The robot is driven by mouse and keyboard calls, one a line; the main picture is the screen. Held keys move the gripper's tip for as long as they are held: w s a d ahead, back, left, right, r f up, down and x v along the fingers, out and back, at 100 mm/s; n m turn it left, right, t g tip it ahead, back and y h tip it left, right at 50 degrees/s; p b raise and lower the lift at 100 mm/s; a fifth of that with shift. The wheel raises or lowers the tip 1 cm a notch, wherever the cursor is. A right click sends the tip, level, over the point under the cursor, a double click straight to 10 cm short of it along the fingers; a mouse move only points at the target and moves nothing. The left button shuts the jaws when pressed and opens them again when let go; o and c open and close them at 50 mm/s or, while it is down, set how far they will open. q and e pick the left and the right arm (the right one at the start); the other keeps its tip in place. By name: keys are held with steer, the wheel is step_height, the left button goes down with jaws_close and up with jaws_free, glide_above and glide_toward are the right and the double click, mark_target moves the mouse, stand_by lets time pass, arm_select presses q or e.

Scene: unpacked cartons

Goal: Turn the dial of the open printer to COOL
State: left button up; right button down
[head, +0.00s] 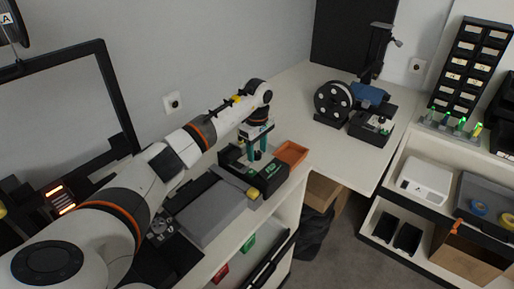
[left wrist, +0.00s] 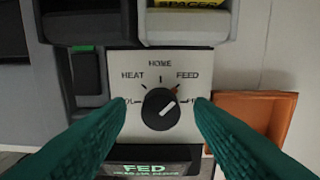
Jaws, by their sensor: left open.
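In the left wrist view a black round dial (left wrist: 161,109) sits on a pale panel (left wrist: 205,65). A white line on the dial slants to the upper right. Around it are the words HEAT, HOME and FEED; a label at the left is partly hidden, looking like COOL, and one at the right is mostly hidden. A small orange mark lies near FEED. My right gripper is not in view.
An orange tray (head: 291,152) lies right of the dial unit. A grey box-like surface (head: 208,212) is to its left. A machine with a black spool (head: 333,103) stands on the far table, whose front is clear. A large black frame (head: 55,65) is at left.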

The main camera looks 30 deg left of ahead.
arm_select(q)
steer(key=shift+f, duration=0.25)
steer(key=shift+c, duration=0.7)
steer(key=c, duration=0.9)
steer(key=shift+o, duration=0.3)
steer(key=shift+r, duration=0.1)
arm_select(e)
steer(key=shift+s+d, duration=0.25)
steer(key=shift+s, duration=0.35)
